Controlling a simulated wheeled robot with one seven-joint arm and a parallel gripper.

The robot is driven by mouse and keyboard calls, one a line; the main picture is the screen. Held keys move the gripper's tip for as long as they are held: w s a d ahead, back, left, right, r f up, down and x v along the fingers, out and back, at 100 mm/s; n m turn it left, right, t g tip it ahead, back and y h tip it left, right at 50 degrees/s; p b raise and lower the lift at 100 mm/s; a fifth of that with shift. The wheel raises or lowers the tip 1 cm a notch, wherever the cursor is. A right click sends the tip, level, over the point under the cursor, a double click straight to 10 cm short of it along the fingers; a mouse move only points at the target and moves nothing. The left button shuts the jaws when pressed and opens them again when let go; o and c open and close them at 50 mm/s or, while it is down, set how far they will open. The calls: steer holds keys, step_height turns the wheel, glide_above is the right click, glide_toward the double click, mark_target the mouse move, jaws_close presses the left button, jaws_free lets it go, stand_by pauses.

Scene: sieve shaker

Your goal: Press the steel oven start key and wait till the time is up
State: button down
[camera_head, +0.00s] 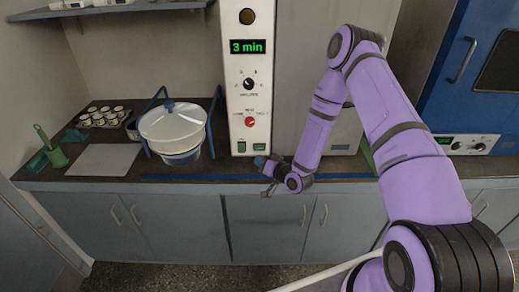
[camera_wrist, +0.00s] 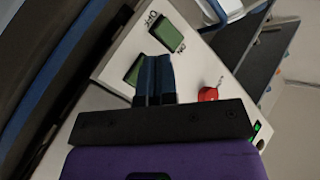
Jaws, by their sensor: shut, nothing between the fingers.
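The steel oven's white control panel (camera_head: 236,100) stands at the middle of the counter, with its grey steel door (camera_head: 300,70) to the right. Its green display (camera_head: 248,47) reads "3 min". Two green keys, a left key (camera_head: 241,147) and a right key (camera_head: 259,147), sit low on the panel. In the wrist view, one green key (camera_wrist: 166,34) shows beyond my fingers and the other (camera_wrist: 131,74) is partly hidden behind them. My gripper (camera_head: 260,161) is shut and empty, close in front of the panel's lower edge; contact cannot be told.
A red knob (camera_head: 250,122) and a black knob (camera_head: 249,84) are above the keys. A white sieve pan (camera_head: 172,122) in a blue stand is to the left. A blue oven (camera_head: 480,80) stands at the right.

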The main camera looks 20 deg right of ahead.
mark_target(254, 150)
steer(key=shift+w+d, duration=0.2)
steer(key=shift+w, duration=0.45)
steer(key=shift+w+d, duration=0.2)
steer(key=shift+w, duration=0.45)
steer(key=shift+w, duration=0.15)
stand_by(1.1)
steer(key=shift+w+d, duration=0.15)
steer(key=shift+w, duration=0.1)
steer(key=shift+w+d, duration=0.15)
steer(key=shift+w, duration=0.3)
stand_by(0.9)
steer(key=shift+s, duration=0.1)
steer(key=shift+s+a, duration=0.3)
steer(key=shift+s, duration=0.45)
steer(key=shift+s, duration=0.1)
steer(key=shift+s+a, duration=0.25)
steer(key=shift+s, duration=0.5)
steer(key=shift+s+a, duration=0.25)
steer(key=shift+s, duration=0.55)
steer(key=shift+s+a, duration=0.25)
steer(key=shift+s, duration=0.5)
steer(key=shift+r, duration=0.1)
